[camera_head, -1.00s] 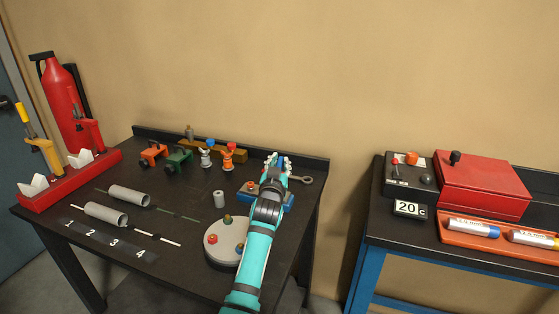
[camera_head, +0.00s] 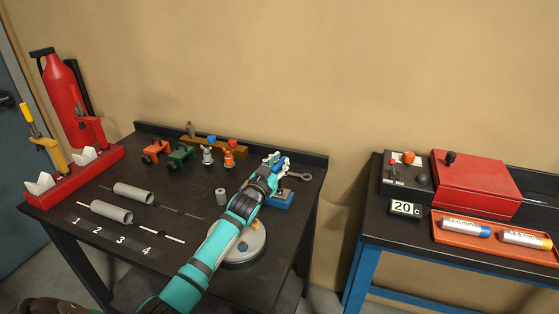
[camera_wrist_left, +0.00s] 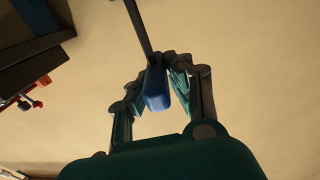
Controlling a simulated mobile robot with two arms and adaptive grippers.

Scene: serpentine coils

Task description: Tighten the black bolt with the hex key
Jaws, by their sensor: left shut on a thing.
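My left gripper (camera_head: 276,164) is over the right back part of the dark table in the head view. In the left wrist view my left gripper (camera_wrist_left: 165,70) is shut on the hex key, with its blue handle (camera_wrist_left: 156,90) between the fingers and its dark shaft (camera_wrist_left: 138,25) running up out of the picture. A bit of blue shows at the fingers in the head view too. A blue block (camera_head: 281,200) sits on the table below the gripper, partly covered by my arm. I cannot make out the black bolt. My right gripper is not in view.
A round grey plate (camera_head: 247,247) with coloured knobs lies under my left forearm. A grey cylinder (camera_head: 221,197) stands to its left. A wrench (camera_head: 297,176) lies right of the gripper. Orange and green clamps (camera_head: 180,158) stand farther left. A second bench (camera_head: 385,240) is at right.

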